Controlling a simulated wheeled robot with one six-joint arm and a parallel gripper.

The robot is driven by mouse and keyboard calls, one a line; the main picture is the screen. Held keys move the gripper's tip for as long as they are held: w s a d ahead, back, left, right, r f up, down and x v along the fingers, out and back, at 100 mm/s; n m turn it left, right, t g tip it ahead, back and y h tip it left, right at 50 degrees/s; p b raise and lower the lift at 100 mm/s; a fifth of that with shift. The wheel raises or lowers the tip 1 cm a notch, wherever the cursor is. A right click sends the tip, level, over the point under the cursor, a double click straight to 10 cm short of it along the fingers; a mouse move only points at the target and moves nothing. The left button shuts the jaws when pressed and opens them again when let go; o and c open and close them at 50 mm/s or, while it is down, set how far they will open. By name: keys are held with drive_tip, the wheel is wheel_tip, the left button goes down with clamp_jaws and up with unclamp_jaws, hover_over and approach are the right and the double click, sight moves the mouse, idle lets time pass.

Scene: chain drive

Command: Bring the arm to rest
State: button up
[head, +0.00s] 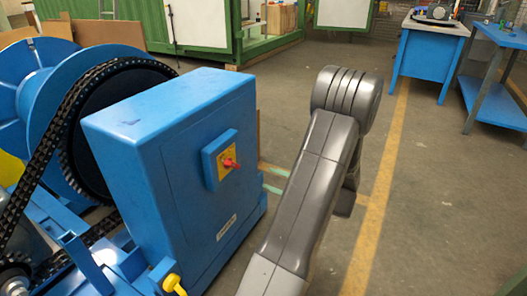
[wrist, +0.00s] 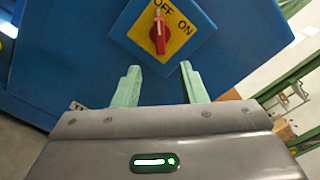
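My gripper (wrist: 160,66) is open, its two pale green fingers apart with nothing between them. In the head view the gripper (head: 272,180) shows partly behind my grey arm, to the right of the blue cabinet. The red switch knob (wrist: 157,36) sits on a yellow plate (wrist: 178,42) marked OFF and ON, just beyond the fingertips and apart from them. Its white mark points up in the wrist view, close to the OFF lettering. The knob also shows in the head view (head: 230,163) on the blue cabinet (head: 190,130).
A black chain (head: 50,130) runs round a large dark sprocket (head: 100,130) beside a blue drum (head: 35,70) at the left. A blue workbench (head: 425,50) and a blue table (head: 495,90) stand at the back right. The floor right of my arm is clear.

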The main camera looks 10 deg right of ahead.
sight(236, 166)
drive_tip(key=b+x, duration=0.3)
drive_tip(key=x, duration=1)
drive_tip(key=shift+w+a, duration=0.2)
drive_tip(key=shift+a, duration=0.05)
drive_tip(key=shift+d, duration=0.1)
drive_tip(key=p+v, duration=0.3)
drive_tip(key=v, duration=1.1)
drive_tip(key=b+x, duration=0.3)
drive_tip(key=x, duration=1.1)
drive_tip(key=shift+w+a+f, duration=0.1)
drive_tip(key=shift+a, duration=0.2)
drive_tip(key=shift+d+r+m+p, duration=0.2)
drive_tip(key=shift+r+m+p, duration=0.25)
drive_tip(key=shift+p, duration=0.4)
drive_tip(key=m+p, duration=0.5)
drive_tip(key=p, duration=0.1)
drive_tip(key=shift+f+m, duration=0.1)
drive_tip(key=shift+m, duration=0.15)
drive_tip(key=shift+f+m+p, duration=0.2)
drive_tip(key=shift+m+p, duration=0.9)
drive_tip(key=shift+m, duration=0.4)
